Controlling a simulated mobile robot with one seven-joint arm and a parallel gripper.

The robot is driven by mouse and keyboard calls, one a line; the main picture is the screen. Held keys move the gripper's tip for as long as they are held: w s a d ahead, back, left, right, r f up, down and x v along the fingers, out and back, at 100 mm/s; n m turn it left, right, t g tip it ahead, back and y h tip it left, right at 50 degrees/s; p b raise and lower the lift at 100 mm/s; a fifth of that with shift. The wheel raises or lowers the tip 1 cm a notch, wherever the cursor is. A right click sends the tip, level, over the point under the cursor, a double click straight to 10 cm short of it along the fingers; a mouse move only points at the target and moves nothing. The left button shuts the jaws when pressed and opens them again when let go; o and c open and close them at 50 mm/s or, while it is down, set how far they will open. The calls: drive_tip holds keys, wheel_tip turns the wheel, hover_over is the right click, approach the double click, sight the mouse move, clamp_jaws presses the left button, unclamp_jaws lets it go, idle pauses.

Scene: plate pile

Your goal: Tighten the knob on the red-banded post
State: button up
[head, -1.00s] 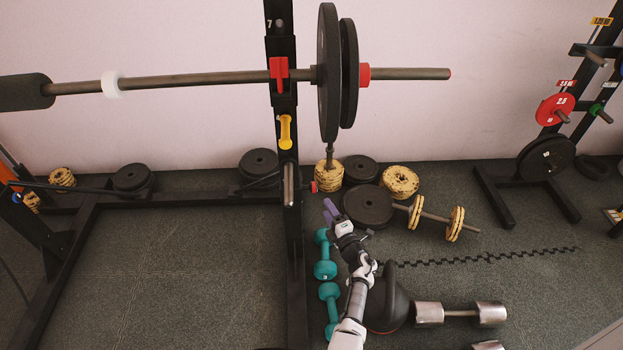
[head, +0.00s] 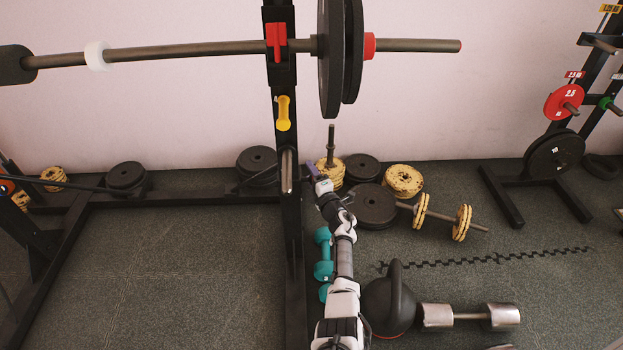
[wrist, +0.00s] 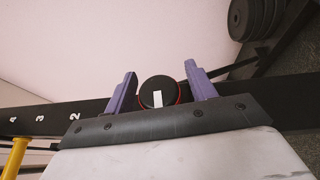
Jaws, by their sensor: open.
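A black round knob (wrist: 159,91) with a red ring at its base and a white mark on its face shows in the wrist view. It sits on the black post (wrist: 75,112), which runs across that view and bears white numbers. In the head view the same post (head: 285,105) stands upright with a red hook on it, and the knob is hidden by my gripper. My gripper (wrist: 160,72) is open, one purple finger on each side of the knob with a gap to both. In the head view my gripper (head: 313,174) is beside the post's lower part.
A barbell (head: 190,50) with black plates lies across the rack above. A yellow handle (head: 283,113) is higher on the post. Black plates (head: 375,205), a kettlebell (head: 390,305) and teal dumbbells (head: 323,270) lie on the floor near my arm.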

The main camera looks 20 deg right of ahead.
drive_tip(key=c, duration=1)
drive_tip(key=shift+r+p, duration=0.2)
drive_tip(key=shift+p, duration=0.6)
